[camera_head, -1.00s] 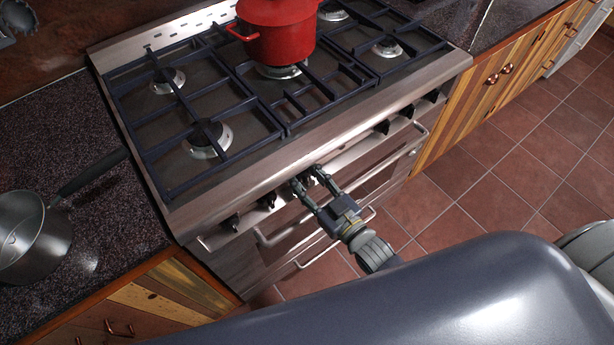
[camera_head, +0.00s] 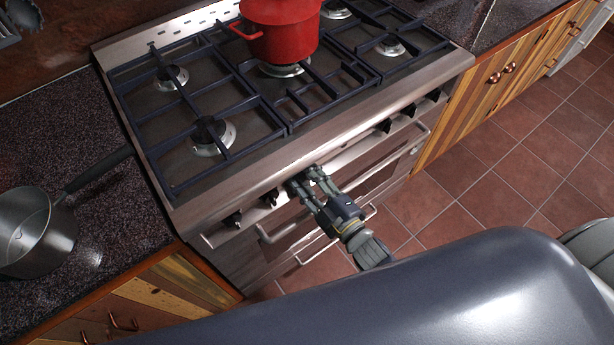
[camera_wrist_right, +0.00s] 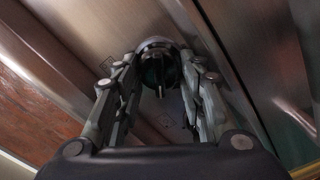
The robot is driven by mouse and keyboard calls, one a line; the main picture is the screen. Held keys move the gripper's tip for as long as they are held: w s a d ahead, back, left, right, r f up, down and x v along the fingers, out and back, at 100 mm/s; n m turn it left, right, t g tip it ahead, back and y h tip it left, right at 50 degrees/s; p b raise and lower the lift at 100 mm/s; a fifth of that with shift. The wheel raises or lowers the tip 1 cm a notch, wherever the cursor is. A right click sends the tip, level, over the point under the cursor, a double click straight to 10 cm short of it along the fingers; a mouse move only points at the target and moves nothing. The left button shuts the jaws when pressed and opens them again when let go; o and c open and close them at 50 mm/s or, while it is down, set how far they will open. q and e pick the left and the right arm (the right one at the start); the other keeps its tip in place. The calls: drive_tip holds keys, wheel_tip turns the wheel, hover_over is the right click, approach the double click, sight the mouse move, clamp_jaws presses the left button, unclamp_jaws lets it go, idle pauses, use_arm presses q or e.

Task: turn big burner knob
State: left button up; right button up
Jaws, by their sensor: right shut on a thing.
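The stove's front panel (camera_head: 345,160) carries a row of dark knobs below the hob. The big burner knob (camera_wrist_right: 158,68) shows in the right wrist view as a round black knob with a ridge, between the two fingers. My right gripper (camera_head: 303,182) is at the panel's middle, shut on this knob, a finger on either side; it also shows in the right wrist view (camera_wrist_right: 160,80). In the head view the gripper mostly hides the knob. My left gripper is not in view.
A red pot (camera_head: 280,32) stands on the middle burner. A grey saucepan (camera_head: 35,235) sits on the dark counter at left. Other knobs (camera_head: 270,197) and oven door handles (camera_head: 285,230) lie close to the gripper. Tiled floor (camera_head: 500,205) is open at right.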

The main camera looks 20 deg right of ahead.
drive_tip(key=n, duration=0.3)
drive_tip(key=shift+f+n+b, duration=0.25)
drive_tip(key=shift+n+b, duration=0.05)
drive_tip(key=shift+b, duration=0.05)
drive_tip(key=shift+a+n+b, duration=0.1)
drive_tip(key=shift+n+b, duration=0.35)
drive_tip(key=shift+n, duration=0.95)
drive_tip(key=o, duration=1)
drive_tip(key=shift+s+f, duration=0.1)
drive_tip(key=shift+s, duration=0.1)
drive_tip(key=shift+v, duration=3.85)
